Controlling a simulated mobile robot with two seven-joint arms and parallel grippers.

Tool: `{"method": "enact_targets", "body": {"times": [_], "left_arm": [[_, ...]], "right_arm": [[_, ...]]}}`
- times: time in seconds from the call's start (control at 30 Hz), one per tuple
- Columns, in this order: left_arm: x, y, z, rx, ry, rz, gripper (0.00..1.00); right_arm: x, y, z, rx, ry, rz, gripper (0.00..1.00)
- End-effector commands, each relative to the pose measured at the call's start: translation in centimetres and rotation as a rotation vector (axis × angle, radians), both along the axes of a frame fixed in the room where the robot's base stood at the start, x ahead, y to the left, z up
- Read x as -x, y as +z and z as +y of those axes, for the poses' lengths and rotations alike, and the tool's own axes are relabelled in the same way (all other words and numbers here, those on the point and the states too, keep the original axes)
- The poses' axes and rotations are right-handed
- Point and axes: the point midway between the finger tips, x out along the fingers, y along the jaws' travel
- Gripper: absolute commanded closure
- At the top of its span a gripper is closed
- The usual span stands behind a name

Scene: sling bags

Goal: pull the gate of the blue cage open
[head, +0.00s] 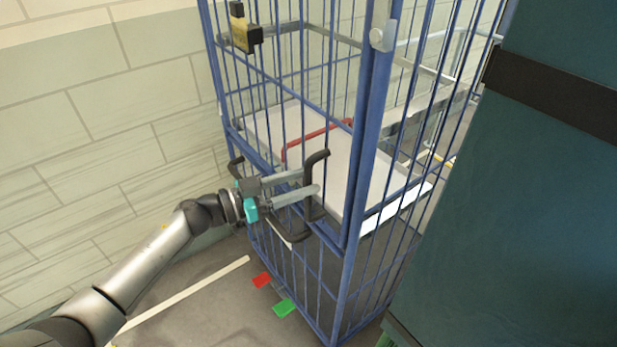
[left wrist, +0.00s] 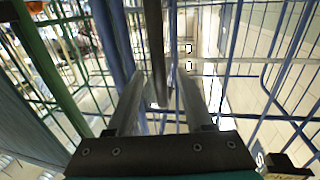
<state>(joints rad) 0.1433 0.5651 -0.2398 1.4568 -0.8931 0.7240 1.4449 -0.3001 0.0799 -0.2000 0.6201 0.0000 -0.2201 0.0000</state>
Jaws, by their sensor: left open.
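The blue cage (head: 358,200) stands upright by the wall in the middle of the head view, with a barred gate side facing my left arm. A black handle (head: 316,161) stands out from that side. My left gripper (head: 311,183) is open at the handle, with its two grey fingers reaching across it. In the left wrist view a dark upright bar (left wrist: 156,45) shows between the spread fingers (left wrist: 162,92). I cannot tell whether the fingers touch it. Whether the gate is ajar is not clear. My right gripper is not in view.
A yellow and black block (head: 246,32) is on the cage's upper left. Inside are a pale shelf (head: 365,172) and a red bar (head: 318,134). Red (head: 262,280) and green (head: 284,307) tabs lie low at its base. A large dark teal body (head: 510,190) fills the right. Floor is clear front left.

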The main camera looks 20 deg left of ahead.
Motion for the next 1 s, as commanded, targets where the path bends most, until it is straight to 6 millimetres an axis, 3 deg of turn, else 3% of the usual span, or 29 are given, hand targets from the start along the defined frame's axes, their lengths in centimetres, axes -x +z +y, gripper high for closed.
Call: {"method": "enact_targets", "body": {"times": [0.2, 0.5, 0.9, 1.0], "left_arm": [[-1.15, -0.04, -1.30, 0.001, 0.001, 0.001, 0.48], [-1.24, -0.06, -1.43, 0.000, 0.000, 0.001, 0.48], [-1.22, -0.06, -1.39, 0.000, 0.001, 0.001, 0.93], [-1.22, -0.06, -1.39, 0.000, 0.001, 0.001, 1.00]], "right_arm": [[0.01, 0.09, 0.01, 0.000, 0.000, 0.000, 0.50], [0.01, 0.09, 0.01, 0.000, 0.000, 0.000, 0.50], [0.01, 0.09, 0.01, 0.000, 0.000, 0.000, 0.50], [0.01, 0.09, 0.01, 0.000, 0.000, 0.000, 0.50]]}}
